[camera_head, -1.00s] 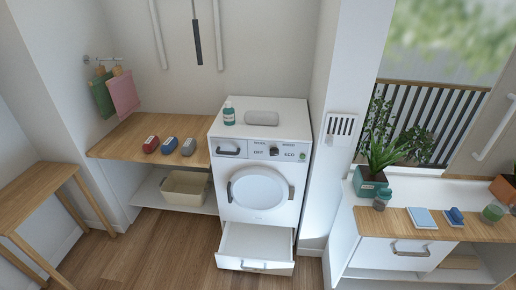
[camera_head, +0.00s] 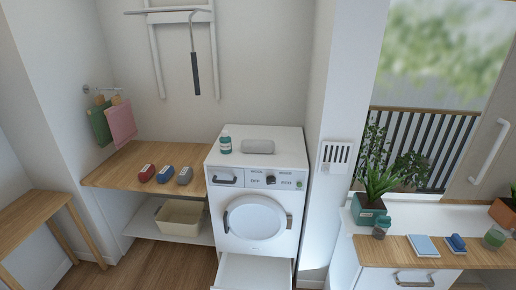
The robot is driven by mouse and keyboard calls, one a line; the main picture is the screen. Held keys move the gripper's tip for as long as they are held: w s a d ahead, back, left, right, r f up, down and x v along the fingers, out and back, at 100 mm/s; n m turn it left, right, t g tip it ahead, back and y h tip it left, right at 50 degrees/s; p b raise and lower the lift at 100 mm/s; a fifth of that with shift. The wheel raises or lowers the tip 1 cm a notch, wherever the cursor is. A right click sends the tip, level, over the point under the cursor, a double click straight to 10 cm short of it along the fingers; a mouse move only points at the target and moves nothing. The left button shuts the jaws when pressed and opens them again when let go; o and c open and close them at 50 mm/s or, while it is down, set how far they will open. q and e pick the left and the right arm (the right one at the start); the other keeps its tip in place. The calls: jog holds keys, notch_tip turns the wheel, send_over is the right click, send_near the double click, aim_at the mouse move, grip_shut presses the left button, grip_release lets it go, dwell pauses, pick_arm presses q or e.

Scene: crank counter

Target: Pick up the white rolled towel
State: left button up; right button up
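The white rolled towel (camera_head: 258,146) lies on top of the white washing machine (camera_head: 285,136), towards the middle of its top. It looks light grey-white and lies sideways. A teal bottle (camera_head: 225,144) stands just left of it. Neither of my grippers shows in the head view, so I cannot see whether they are open or shut.
A wooden counter (camera_head: 120,170) with three small coloured items stands left of the machine, a beige basket (camera_head: 180,216) below it. The machine's bottom drawer (camera_head: 254,272) stands open. A white pillar (camera_head: 340,110) rises on the right, beside a counter with a potted plant (camera_head: 375,190).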

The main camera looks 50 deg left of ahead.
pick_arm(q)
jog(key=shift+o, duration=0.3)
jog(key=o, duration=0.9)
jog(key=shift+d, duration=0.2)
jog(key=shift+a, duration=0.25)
